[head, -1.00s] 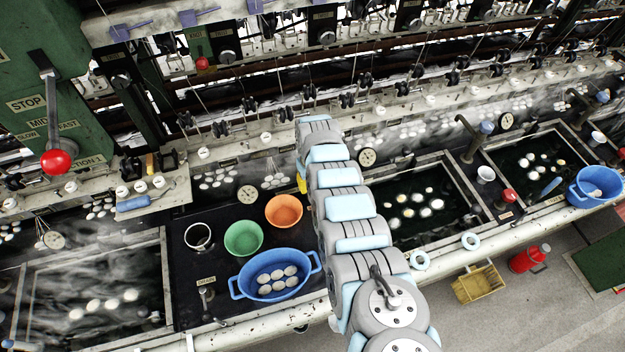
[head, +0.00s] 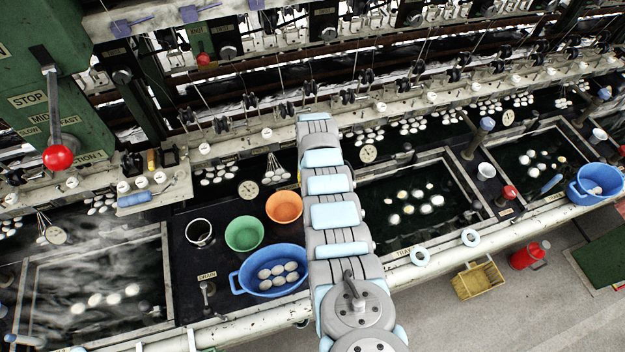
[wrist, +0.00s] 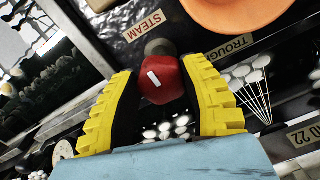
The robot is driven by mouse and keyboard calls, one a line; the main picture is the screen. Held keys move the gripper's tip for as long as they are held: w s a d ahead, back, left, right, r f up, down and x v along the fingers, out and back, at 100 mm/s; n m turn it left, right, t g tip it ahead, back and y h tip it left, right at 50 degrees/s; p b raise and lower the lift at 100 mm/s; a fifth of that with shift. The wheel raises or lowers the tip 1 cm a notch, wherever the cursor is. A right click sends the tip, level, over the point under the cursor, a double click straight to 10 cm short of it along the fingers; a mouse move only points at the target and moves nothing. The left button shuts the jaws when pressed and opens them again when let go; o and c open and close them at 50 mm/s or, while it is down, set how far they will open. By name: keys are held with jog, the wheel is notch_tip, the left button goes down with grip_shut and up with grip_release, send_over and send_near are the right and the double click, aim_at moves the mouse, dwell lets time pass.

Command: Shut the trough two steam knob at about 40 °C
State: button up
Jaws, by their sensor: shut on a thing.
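In the wrist view the red steam knob (wrist: 162,80), with a white mark on its face, sits between the yellow fingers of my gripper (wrist: 158,68). My gripper is shut on it. A STEAM label (wrist: 145,25) is beside the knob. In the head view my arm hides the knob and nearly all of the gripper. The trough (head: 410,205) right of my arm holds dark water with several pale cocoons; little steam shows over it. A round dial (head: 368,154) stands behind this trough; its reading is too small to tell.
Left of my arm are a blue basin (head: 240,278) of cocoons, a green bowl (head: 243,234) and an orange bowl (head: 284,208). The left trough (head: 95,285) steams heavily. Another red knob (head: 508,193) is at the far right trough. Reeling machinery runs along the back.

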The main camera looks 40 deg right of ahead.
jog(key=shift+f, duration=0.1)
jog(key=o, duration=1.2)
jog(key=shift+r, duration=0.95)
notch_tip(320, 180, up, 10)
jog(key=shift+r, duration=0.1)
